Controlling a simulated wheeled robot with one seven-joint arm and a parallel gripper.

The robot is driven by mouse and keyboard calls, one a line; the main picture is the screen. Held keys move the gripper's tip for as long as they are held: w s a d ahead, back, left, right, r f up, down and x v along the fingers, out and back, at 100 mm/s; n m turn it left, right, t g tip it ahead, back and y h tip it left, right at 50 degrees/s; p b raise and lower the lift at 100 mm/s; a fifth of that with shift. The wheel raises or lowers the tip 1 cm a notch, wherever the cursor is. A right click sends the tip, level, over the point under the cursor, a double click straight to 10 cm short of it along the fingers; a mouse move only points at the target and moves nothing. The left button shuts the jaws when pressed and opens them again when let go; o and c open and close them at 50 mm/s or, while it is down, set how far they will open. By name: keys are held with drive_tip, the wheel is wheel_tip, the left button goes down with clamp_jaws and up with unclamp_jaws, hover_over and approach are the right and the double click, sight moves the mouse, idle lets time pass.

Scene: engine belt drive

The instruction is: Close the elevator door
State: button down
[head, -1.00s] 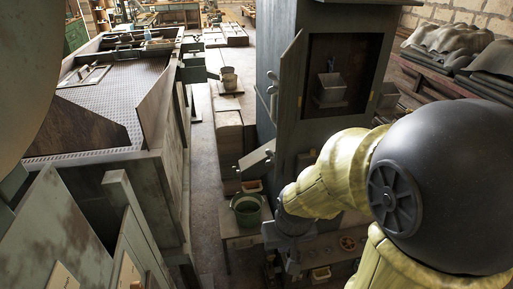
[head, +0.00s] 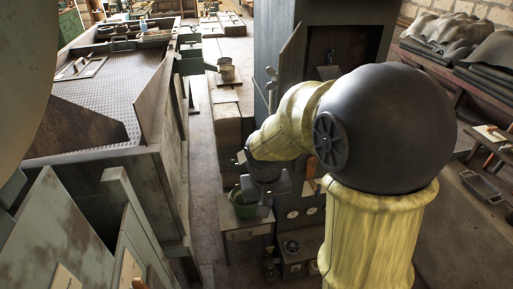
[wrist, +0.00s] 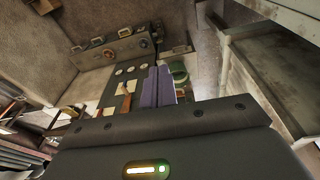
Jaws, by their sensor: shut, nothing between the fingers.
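The elevator is a tall dark grey cabinet (head: 275,25) in the head view. Its door (head: 291,68) stands open, swung out to the left of the dark opening (head: 330,50). My arm hides the lower part of the opening and door. My gripper (head: 264,203) is in front of and below the door, apart from it as far as I can tell. In the wrist view its fingers (wrist: 157,86) are together and empty, pointing toward a bench with gauges. The elevator door is not recognisable in the wrist view.
A green bucket (head: 244,203) stands close to my gripper. A bench with gauges (head: 300,215) lies below my arm. A large machine table (head: 115,85) fills the left. A narrow floor aisle (head: 205,150) runs between. Open floor (head: 455,235) lies at right.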

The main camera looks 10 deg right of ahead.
drive_tip(key=w+a+r+m+h+p, duration=0.2)
drive_tip(key=w+a+r+m, duration=0.1)
drive_tip(key=w+r, duration=0.4)
drive_tip(key=w+a+r+m+h+p, duration=0.1)
drive_tip(key=w+a+r+m+h, duration=0.2)
drive_tip(key=w+r, duration=0.4)
drive_tip(key=shift+w+a+p, duration=0.4)
drive_tip(key=shift+w+a, duration=0.35)
drive_tip(key=shift+w, duration=0.5)
drive_tip(key=s+d+r+p+x, duration=0.1)
drive_tip(key=p+x, duration=0.3)
drive_tip(key=x, duration=0.8)
drive_tip(key=shift+s+d+f+p, duration=0.3)
drive_tip(key=shift+s+d, duration=0.35)
drive_tip(key=shift+d, duration=0.2)
drive_tip(key=shift+s+d, duration=0.1)
